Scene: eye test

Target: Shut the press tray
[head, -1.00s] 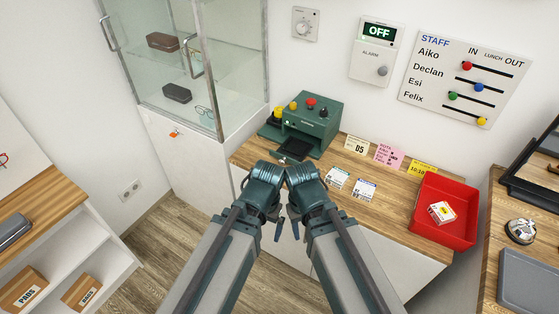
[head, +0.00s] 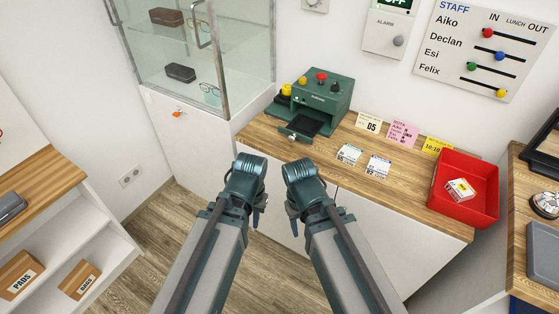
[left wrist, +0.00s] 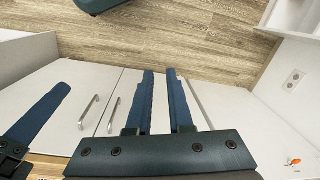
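The green press (head: 325,92) stands at the left end of the wooden counter. Its dark press tray (head: 304,125) sticks out of the front, open and seemingly empty, with a small pale knob (head: 292,137) on its front. My left gripper (head: 259,214) is in front of and below the counter edge, apart from the tray. In the left wrist view, its two fingers (left wrist: 161,75) stand apart with nothing between them. My right gripper (head: 292,216) is beside it, also clear of the tray; its finger gap is hard to see.
Cards (head: 370,123) and a red bin (head: 466,190) with a small box lie along the counter to the right. A glass cabinet (head: 195,60) stands left of the press. White cupboard doors (left wrist: 95,95) are below the counter. The counter directly before the tray is clear.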

